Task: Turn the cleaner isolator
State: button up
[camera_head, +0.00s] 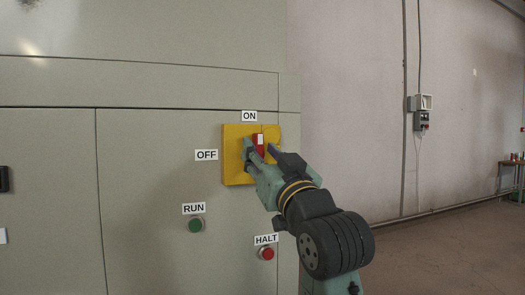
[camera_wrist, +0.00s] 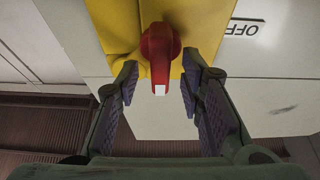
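The isolator is a red handle (camera_head: 258,152) with a white tip on a yellow plate (camera_head: 234,166), fixed to the grey-green cabinet. The handle points up, its white tip towards the ON label (camera_head: 249,116). The OFF label (camera_head: 206,155) is left of the plate. My gripper (camera_head: 260,147) is at the plate, its fingers on either side of the handle. In the wrist view the red handle (camera_wrist: 160,50) stands between the two open fingers of my gripper (camera_wrist: 159,82), with a gap on each side. The OFF label there (camera_wrist: 244,30) is upside down.
A green RUN button (camera_head: 195,225) and a red HALT button (camera_head: 266,253) are below the plate on the cabinet (camera_head: 140,150). A wall box (camera_head: 421,120) hangs on the far wall at right.

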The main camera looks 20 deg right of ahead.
jog(key=shift+c, duration=0.5)
grip_shut()
jog(key=shift+n, duration=0.5)
jog(key=n+y+b, duration=0.1)
jog(key=n+y, duration=0.1)
jog(key=n, duration=0.2)
jog(key=shift+f+y+b, duration=0.1)
jog(key=shift+y+b, duration=0.25)
jog(key=shift+y, duration=0.05)
jog(key=n, duration=0.2)
jog(key=n+g+y, duration=0.1)
jog(key=n, duration=0.1)
jog(key=shift+a+y+b, duration=0.15)
jog(key=shift+y+b, duration=0.15)
jog(key=shift+b, duration=0.05)
jog(key=n+g+y, duration=0.1)
jog(key=n, duration=0.3)
jog(key=n+g+y, duration=0.1)
jog(key=n, duration=0.2)
jog(key=shift+a+n+g, duration=0.1)
jog(key=shift+n+g, duration=0.3)
jog(key=n+g+p, duration=0.1)
jog(key=n+g, duration=0.1)
jog(key=n, duration=0.3)
jog(key=shift+f+n+p, duration=0.15)
jog(key=shift+n+p, duration=0.15)
